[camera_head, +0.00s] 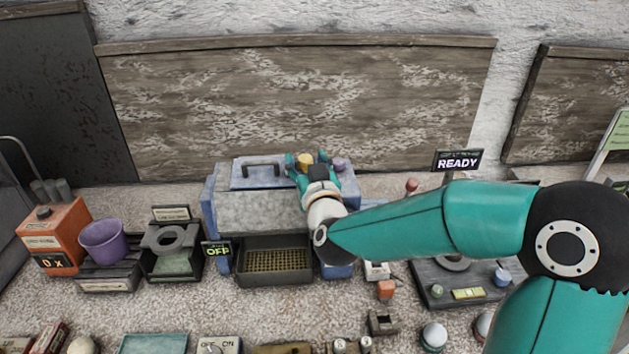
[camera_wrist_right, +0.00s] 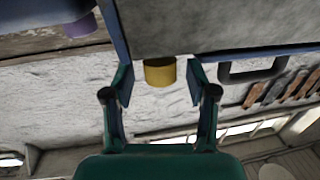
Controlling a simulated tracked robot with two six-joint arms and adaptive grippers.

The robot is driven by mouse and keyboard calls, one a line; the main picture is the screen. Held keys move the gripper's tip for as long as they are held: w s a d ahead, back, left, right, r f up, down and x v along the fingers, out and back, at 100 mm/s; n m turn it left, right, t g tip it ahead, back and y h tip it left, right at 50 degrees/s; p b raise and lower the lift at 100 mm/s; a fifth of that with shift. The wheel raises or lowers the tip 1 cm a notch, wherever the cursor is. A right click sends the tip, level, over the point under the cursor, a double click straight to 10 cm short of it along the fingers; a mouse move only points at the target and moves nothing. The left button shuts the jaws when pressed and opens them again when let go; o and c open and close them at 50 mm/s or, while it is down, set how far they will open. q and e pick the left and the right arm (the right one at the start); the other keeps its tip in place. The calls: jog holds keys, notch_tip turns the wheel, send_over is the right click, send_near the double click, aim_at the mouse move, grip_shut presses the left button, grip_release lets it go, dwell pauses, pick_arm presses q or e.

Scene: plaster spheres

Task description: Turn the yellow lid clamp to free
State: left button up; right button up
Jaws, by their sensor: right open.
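The yellow lid clamp (camera_head: 305,160) is a short round knob at the top right of a blue and grey machine (camera_head: 262,212). In the right wrist view the yellow clamp (camera_wrist_right: 160,72) sits between the two fingers, with a gap on each side. My right gripper (camera_head: 308,162) is open around the clamp; it also shows in the right wrist view (camera_wrist_right: 160,85). A purple knob (camera_head: 339,164) is just right of the gripper; it also shows in the right wrist view (camera_wrist_right: 81,26). My arm hides part of the machine's right front. My left gripper is not in view.
A black handle (camera_head: 261,168) is on the lid, left of the clamp. An OFF sign (camera_head: 217,250) and a mesh tray (camera_head: 274,262) are at the machine's front. A READY sign (camera_head: 458,160) stands to the right. A purple bucket (camera_head: 104,241) and an orange box (camera_head: 54,236) are left.

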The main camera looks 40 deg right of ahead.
jog(key=v, duration=1)
jog(key=shift+f, duration=0.1)
